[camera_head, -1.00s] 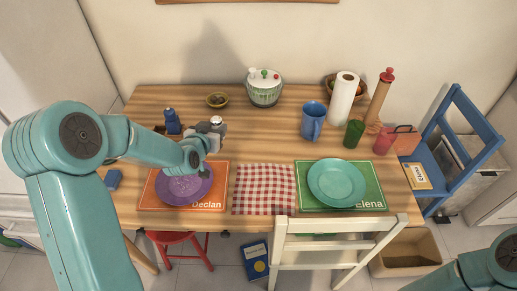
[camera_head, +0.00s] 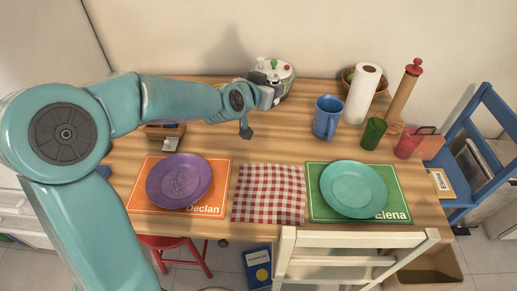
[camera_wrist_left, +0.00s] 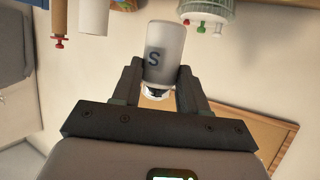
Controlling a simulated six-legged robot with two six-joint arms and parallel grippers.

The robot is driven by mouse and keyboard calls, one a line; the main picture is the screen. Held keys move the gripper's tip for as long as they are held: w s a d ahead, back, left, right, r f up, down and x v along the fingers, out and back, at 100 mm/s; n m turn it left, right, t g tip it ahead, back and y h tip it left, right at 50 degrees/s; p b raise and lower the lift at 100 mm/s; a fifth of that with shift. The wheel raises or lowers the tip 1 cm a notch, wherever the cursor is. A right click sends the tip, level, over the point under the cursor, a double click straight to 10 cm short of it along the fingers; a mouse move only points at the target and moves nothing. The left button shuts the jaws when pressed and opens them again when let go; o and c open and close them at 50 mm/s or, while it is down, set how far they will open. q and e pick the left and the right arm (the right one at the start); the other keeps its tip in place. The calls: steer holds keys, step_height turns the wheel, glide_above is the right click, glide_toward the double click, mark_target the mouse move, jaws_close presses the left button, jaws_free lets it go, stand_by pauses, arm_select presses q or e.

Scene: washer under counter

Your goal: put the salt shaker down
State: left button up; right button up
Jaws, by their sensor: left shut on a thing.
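The salt shaker (camera_wrist_left: 166,52) is pale grey with a dark letter S and a shiny metal end, seen in the left wrist view. My left gripper (camera_wrist_left: 160,88) is shut on it, one finger on each side. In the head view this gripper (camera_head: 266,94) is over the back of the wooden table (camera_head: 230,143), at the front of the pot with the green and red knobs. The gripper largely hides the shaker there, and I cannot tell whether it touches the table. My right gripper is out of view.
The pot (camera_head: 286,78) stands close by the left gripper. A blue mug (camera_head: 327,118), paper towel roll (camera_head: 362,94) and green cup (camera_head: 373,134) stand to the right. A purple plate (camera_head: 179,181) and teal plate (camera_head: 353,189) lie in front, with a checked cloth (camera_head: 268,194) between them.

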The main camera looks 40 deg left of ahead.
arm_select(q)
steer(key=shift+a+f+b, duration=0.1)
steer(key=shift+f+b, duration=1.5)
steer(key=shift+f, duration=8.3)
steer(key=shift+s+r, duration=0.1)
steer(key=o, duration=1.1)
